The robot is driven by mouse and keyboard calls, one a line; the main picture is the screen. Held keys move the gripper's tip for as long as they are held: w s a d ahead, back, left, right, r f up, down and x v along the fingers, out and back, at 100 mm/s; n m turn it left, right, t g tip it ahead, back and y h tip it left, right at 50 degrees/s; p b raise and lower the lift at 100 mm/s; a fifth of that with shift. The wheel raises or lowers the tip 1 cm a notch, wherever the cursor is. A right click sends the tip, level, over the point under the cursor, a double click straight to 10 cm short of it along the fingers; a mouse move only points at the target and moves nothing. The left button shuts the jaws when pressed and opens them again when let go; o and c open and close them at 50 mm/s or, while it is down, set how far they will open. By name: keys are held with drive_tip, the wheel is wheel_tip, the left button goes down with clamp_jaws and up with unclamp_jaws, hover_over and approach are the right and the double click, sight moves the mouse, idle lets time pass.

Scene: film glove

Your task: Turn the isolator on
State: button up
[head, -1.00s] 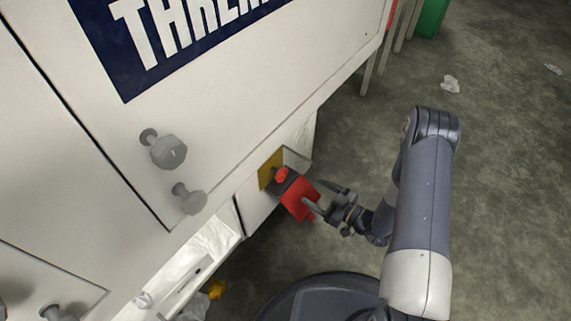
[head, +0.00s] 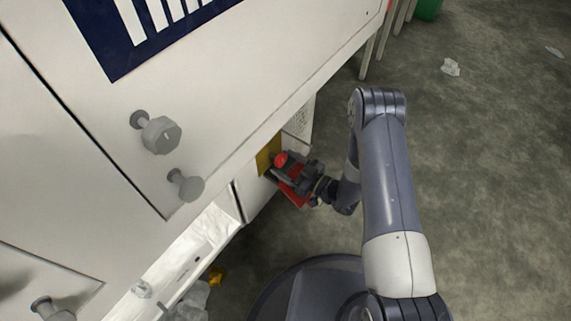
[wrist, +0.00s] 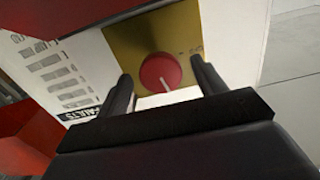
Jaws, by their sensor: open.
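The isolator is a round red knob (wrist: 158,74) on a yellow plate (wrist: 128,32) in the wrist view. A pale line on the knob points down and slightly right; small lettering on the plate is too blurred to read. The knob (head: 281,159) and plate (head: 265,158) also show in the head view, low on the white cabinet. My gripper (wrist: 161,73) is open, with one fingertip to each side of the knob in the wrist view. I cannot tell whether the fingers touch it. In the head view my gripper (head: 284,172) partly covers the area beside the knob.
A white label headed "FAULTS" (wrist: 58,72) is left of the plate. Grey knobs (head: 160,134) stick out of the cabinet. The floor at right is mostly clear.

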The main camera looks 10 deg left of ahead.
drive_tip(key=shift+w+a, duration=0.15)
drive_tip(key=shift+a, duration=0.2)
drive_tip(key=shift+c, duration=0.3)
